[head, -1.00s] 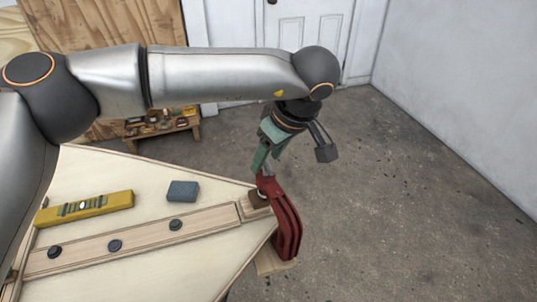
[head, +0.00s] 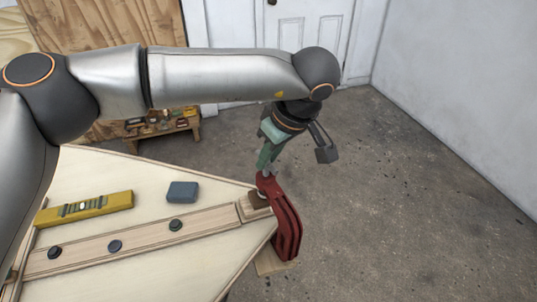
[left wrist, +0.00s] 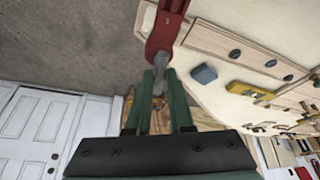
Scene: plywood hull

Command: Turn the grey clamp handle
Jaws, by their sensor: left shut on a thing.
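The red clamp (head: 287,222) grips the pointed end of the plywood hull, at its right tip. Its grey handle (left wrist: 160,70) stands up from the clamp's top and shows between the green fingers in the left wrist view. My left gripper (head: 264,165) is above the clamp, its green fingers pointing down and shut on the grey handle. The red clamp also shows at the top of the left wrist view (left wrist: 164,32). The fingers partly hide the handle in the head view. My right gripper is not in view.
The plywood hull (head: 110,185) carries a wooden strip with several dark knobs. A yellow level (head: 85,207) and a blue-grey block (head: 182,192) lie on it. A low bench (head: 162,127) with small items stands behind. The floor to the right is clear.

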